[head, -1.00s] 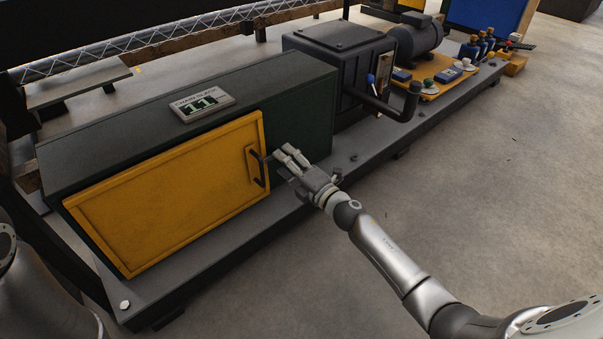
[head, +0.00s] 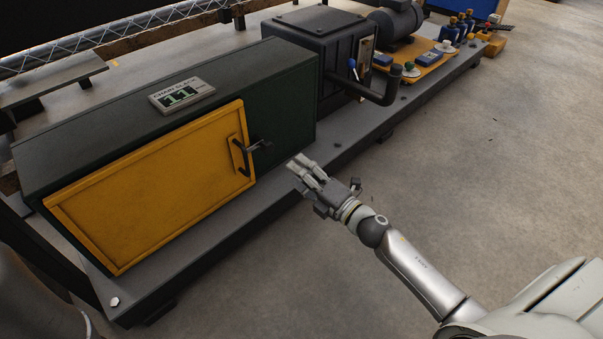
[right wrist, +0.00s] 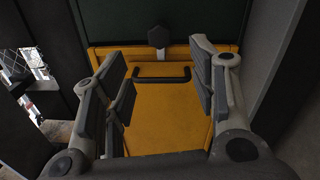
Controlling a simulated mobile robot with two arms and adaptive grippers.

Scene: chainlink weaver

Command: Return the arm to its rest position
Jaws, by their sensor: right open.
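My right gripper (head: 301,170) is open and empty, in front of the machine base and to the right of the yellow door. In the right wrist view its two fingers (right wrist: 160,82) are spread apart, with the door's dark handle (right wrist: 162,75) seen between them. In the head view the handle (head: 240,158) is on the right side of the yellow door (head: 150,185), apart from the gripper. The door looks closed on the dark green cabinet (head: 285,115). Part of my left arm shows at the lower left; the left gripper is out of view.
A black housing (head: 310,40) with a crank handle (head: 385,97) stands right of the cabinet on the grey base (head: 210,225). A yellow-orange panel (head: 425,70) with buttons and a motor (head: 398,20) are farther back. The concrete floor (head: 480,160) at the right is clear.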

